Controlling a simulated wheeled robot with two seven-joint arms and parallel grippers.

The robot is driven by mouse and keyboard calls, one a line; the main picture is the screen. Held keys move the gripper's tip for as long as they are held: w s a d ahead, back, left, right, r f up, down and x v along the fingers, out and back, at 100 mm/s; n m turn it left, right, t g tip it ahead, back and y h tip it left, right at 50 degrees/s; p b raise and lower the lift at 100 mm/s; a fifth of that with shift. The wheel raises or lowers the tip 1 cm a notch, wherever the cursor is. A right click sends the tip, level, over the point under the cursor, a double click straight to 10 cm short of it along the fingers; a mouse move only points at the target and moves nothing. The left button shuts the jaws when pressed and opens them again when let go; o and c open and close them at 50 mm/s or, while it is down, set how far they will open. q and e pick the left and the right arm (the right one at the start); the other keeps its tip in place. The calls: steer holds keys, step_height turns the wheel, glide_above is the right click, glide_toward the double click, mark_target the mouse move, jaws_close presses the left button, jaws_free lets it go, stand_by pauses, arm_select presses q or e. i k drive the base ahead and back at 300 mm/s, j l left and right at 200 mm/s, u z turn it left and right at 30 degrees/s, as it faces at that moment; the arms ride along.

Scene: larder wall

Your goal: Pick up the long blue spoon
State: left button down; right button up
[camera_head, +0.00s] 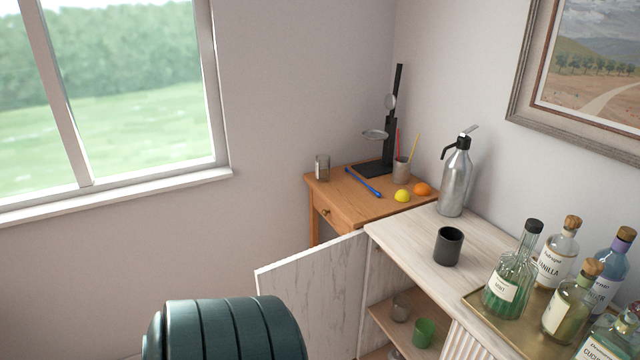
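A long blue spoon (363,182) lies flat on the small wooden side table (340,204) in the corner. It lies at a slant, between a glass jar on its left and a dark stand on its right. Nothing covers it. Neither of my grippers shows in the head view.
The table also holds a glass jar (322,167), a black stand (389,135), a grey cup (401,170) with sticks, a lemon (402,196) and an orange (422,189). An open cabinet door (312,291) stands before it. Bottles and a siphon (455,180) crowd the cabinet top.

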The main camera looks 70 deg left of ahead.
mark_target(378, 194)
steer(key=u, duration=1.65)
steer(key=i+j, duration=0.9)
